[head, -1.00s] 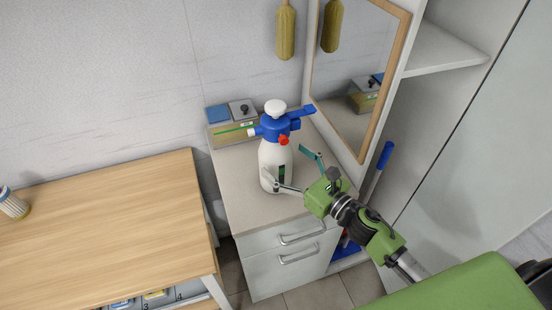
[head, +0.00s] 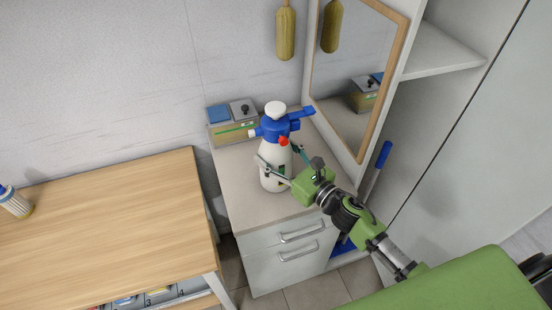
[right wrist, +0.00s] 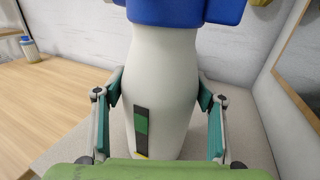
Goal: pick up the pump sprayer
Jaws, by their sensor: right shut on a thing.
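The pump sprayer (head: 273,172) stands upright on the small drawer cabinet, with a white bottle, a blue head, a white knob on top and a red part at the front. My right gripper (head: 279,161) has its fingers on either side of the bottle and is shut on it. In the right wrist view the white bottle (right wrist: 165,85) fills the middle between the two teal-padded fingers (right wrist: 160,115), with a green and black label low on its front. Its top is cut off there. My left gripper is not in view.
The drawer cabinet (head: 232,185) stands against the wall. A box with blue and grey top parts (head: 232,128) sits behind the sprayer. A framed mirror (head: 352,85) is close on the right. A wooden table (head: 100,220) is at left.

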